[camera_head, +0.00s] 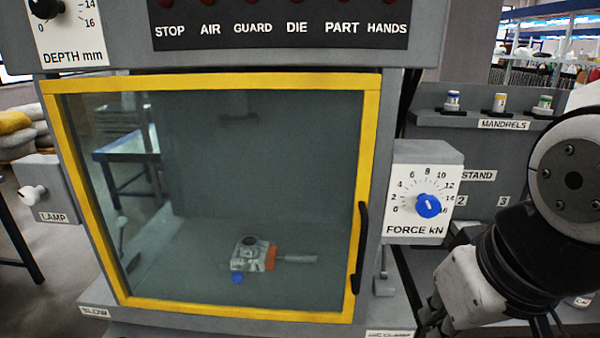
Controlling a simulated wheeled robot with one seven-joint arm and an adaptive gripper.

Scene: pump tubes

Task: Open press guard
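The press guard (367,140) is a yellow-framed clear panel on the front of the grey press. It looks shut and covers the opening. A black vertical handle (359,248) sits on its right side. Through the panel I see a small grey and orange fixture (250,255) with a blue knob on the press floor. My arm comes in from the right edge. My gripper (430,318) is only partly in view at the bottom right, to the right of the guard handle and apart from it. Its fingers are mostly hidden, so I cannot tell whether it is open.
A force dial box (422,190) with a blue knob juts out right of the guard. A lamp switch box (50,190) is at the left. A depth dial (65,25) and a label panel (280,28) are above. A mandrel shelf (460,118) stands behind my arm.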

